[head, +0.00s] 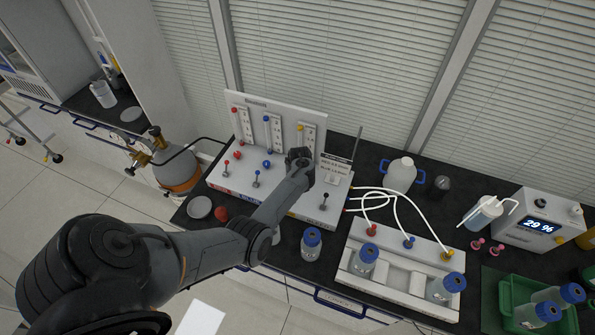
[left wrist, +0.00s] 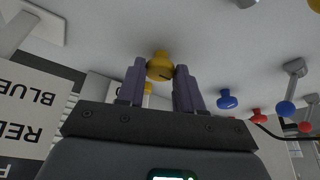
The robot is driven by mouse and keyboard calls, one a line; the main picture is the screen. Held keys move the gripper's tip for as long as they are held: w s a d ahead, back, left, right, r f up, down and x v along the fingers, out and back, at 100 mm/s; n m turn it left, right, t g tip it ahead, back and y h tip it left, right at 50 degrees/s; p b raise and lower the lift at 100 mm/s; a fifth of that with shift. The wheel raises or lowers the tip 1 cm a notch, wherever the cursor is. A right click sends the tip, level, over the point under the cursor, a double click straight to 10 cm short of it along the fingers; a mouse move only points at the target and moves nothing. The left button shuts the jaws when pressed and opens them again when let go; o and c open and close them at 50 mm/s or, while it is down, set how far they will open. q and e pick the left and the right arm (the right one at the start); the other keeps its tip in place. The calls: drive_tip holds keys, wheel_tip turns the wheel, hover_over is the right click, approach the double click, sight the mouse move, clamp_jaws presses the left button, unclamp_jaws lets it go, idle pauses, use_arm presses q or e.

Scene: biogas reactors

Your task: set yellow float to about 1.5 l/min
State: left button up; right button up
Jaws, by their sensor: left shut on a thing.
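The white panel (head: 287,112) carries three upright flow scales, marked with red, blue and yellow balls. The yellow float (head: 300,128) appears as a small yellow ball near the top of the rightmost scale (head: 308,138); its reading is too small to make out. My left gripper (head: 298,156) is in front of the foot of that scale and hides its knob in the head view. In the left wrist view, my left gripper (left wrist: 161,82) is shut on the yellow knob (left wrist: 160,66), which sits between its fingers. My right gripper is in neither view.
A blue knob (left wrist: 227,99) and a red knob (left wrist: 258,116) stand beside the gripped knob. Toggle levers (head: 256,176) rise from the base in front. A label stand (head: 335,167) is close to the gripper's right. Bottles and tubing stand farther right.

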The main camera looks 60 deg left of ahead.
use_arm(q)
drive_tip(key=n, duration=0.1)
drive_tip(key=n+b, duration=0.1)
drive_tip(key=n, duration=0.1)
drive_tip(key=shift+w+g+y, duration=0.25)
drive_tip(key=shift+g+y, duration=0.05)
drive_tip(key=shift+g, duration=0.1)
drive_tip(key=shift+f+n+g+b, duration=0.15)
drive_tip(key=shift+n+g+b, duration=0.25)
drive_tip(key=shift+n+b, duration=0.3)
drive_tip(key=n+g+b, duration=0.1)
drive_tip(key=n+b, duration=0.2)
drive_tip(key=shift+w, duration=0.15)
drive_tip(key=shift+n+g+b, duration=0.5)
drive_tip(key=shift+n+b, duration=0.6)
drive_tip(key=shift+b, duration=0.1)
drive_tip(key=o, duration=1)
drive_tip(key=shift+o, duration=0.2)
drive_tip(key=shift+r, duration=0.25)
